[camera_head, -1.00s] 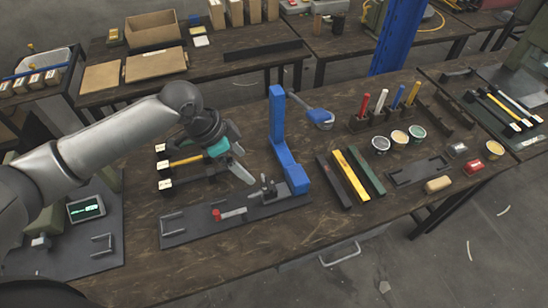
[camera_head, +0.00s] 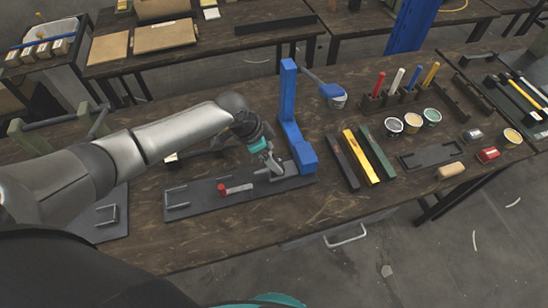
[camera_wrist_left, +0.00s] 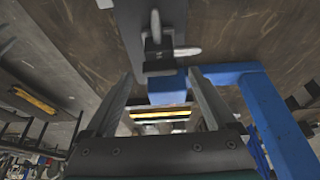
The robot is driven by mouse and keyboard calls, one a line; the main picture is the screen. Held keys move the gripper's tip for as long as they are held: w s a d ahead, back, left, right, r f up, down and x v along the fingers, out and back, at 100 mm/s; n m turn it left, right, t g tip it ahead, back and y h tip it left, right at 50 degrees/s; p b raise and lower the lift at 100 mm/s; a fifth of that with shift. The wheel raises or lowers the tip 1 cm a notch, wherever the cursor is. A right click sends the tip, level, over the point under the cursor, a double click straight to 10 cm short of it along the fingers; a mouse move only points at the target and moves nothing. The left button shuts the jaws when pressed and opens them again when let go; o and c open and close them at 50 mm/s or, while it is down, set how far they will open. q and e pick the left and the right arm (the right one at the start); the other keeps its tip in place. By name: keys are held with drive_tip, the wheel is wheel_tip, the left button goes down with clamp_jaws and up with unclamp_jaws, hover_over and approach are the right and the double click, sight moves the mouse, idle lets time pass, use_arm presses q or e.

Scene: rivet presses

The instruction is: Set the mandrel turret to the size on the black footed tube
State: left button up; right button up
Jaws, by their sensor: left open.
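The mandrel turret, a small grey hub with stubby pegs, stands on the dark base plate (camera_head: 200,206) at the foot of the blue press (camera_head: 290,100). In the head view my left gripper (camera_head: 272,164) is over it and covers most of it. In the left wrist view the turret (camera_wrist_left: 158,45) shows just beyond my open, empty left fingers (camera_wrist_left: 160,74). Whether they touch it I cannot tell. Of the footed tubes left of the press, a white-labelled foot (camera_head: 171,158) shows; my arm hides most of the rest. No size marking is readable.
A red-ended grey bar (camera_head: 237,189) lies on the plate, left of the turret. Dark, yellow (camera_head: 361,157) and green bars lie right of the press. Several cups and a rack of coloured rods (camera_head: 400,100) stand farther right. The front table strip is clear.

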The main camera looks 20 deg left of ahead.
use_arm(q)
drive_tip(key=shift+x, duration=0.8)
